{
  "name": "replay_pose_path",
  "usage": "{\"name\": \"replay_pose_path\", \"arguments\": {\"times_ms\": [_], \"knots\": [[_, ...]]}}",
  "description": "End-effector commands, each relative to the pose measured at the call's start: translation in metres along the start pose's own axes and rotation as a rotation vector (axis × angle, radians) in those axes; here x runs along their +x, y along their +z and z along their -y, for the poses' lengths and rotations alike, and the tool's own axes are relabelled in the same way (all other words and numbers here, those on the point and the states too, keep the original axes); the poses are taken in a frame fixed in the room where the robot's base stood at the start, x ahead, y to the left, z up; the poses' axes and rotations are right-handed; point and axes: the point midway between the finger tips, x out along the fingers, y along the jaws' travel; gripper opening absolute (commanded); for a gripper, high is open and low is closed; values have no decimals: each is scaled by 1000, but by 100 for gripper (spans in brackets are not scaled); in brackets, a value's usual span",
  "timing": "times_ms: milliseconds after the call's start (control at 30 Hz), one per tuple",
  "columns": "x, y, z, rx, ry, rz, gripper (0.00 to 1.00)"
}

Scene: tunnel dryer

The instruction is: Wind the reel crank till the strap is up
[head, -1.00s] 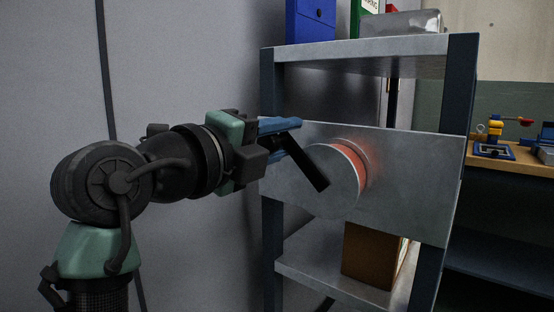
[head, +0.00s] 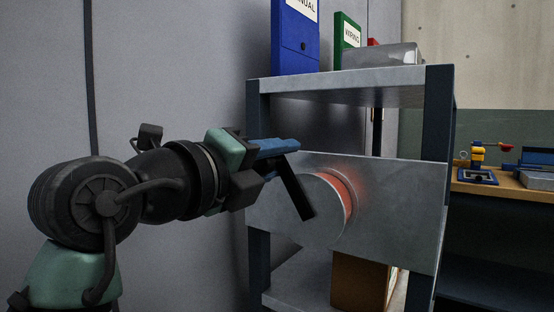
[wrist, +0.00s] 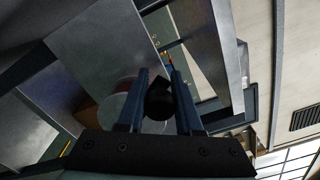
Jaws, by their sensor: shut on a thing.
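The reel (head: 308,212) is a grey drum on a grey metal plate (head: 405,205) fixed to a shelf rack. An orange-red band (head: 348,196) shows behind its front disc; I cannot tell if this is the strap. The black crank arm (head: 297,192) slopes from my gripper down and right to the front of the drum. My gripper (head: 290,147), with blue fingers, is shut on the crank handle at the arm's upper end. In the wrist view the black handle (wrist: 159,101) sits between the two fingers. No hanging strap is clearly visible.
A blue binder (head: 296,38), a green binder (head: 346,42) and a grey metal box (head: 380,56) stand on the rack's top shelf (head: 350,86). A brown box (head: 358,282) sits below the plate. A workbench (head: 505,189) with small tools is at right. A grey wall is close at left.

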Motion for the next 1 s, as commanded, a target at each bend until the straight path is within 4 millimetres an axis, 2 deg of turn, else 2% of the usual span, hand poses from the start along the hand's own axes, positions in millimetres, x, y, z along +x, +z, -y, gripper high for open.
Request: {"name": "replay_pose_path", "arguments": {"times_ms": [33, 167, 200, 567, 667, 1000], "knots": [[0, 0, 2, 0, -5, 0, 38], [0, 0, 2, -1, -4, -1, 61], [0, 0, 1, -1, -3, -1, 64], [-6, 1, 0, -2, -1, 1, 64], [-20, 2, 0, -3, 0, 3, 64], [-93, 2, 1, -2, -1, 4, 64]]}}
